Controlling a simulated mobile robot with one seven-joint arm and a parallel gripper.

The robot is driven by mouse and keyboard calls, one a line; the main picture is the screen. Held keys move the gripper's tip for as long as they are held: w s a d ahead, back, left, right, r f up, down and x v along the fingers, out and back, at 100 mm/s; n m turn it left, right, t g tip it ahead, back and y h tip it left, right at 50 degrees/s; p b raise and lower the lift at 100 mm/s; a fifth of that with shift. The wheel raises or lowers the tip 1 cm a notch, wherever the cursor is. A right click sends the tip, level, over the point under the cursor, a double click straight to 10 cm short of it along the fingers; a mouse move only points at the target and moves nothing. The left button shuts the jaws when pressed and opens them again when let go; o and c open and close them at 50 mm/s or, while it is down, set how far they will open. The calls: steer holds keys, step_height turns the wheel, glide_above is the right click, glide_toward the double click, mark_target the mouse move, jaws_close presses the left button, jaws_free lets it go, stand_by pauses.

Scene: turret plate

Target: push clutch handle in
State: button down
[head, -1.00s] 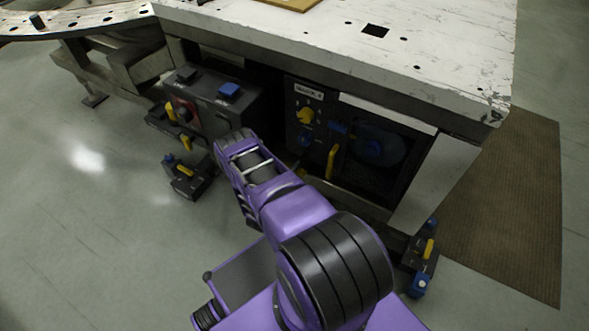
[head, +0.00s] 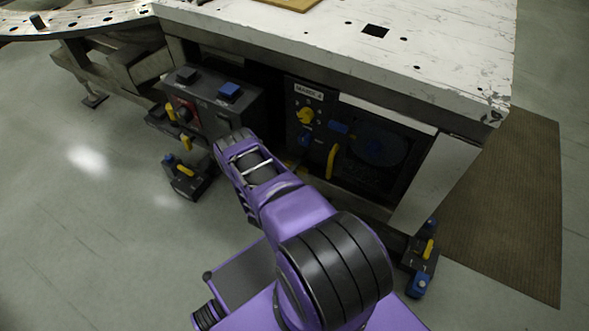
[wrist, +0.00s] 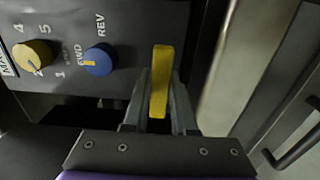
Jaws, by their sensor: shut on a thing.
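A yellow bar-shaped handle (wrist: 160,82), which I take for the clutch handle, stands out from the dark panel in the wrist view, to the right of the blue FWD/REV knob (wrist: 99,58). My gripper (wrist: 161,76) is shut on it, with one grey finger on each side. In the head view my purple arm reaches down to the panel (head: 293,122) under the white table and covers the gripper. Only a small bit of yellow shows beside the arm's end there. How deep the handle sits cannot be told.
A yellow numbered knob (wrist: 33,56) is left of the blue knob. In the head view another yellow lever (head: 331,161) is right of the arm's end. A dark control box (head: 220,105) is on the left. The white tabletop (head: 300,38) overhangs the panel.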

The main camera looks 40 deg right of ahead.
steer(key=shift+x, duration=1.55)
steer(key=c, duration=0.7)
jaws_free()
steer(key=shift+a, duration=0.1)
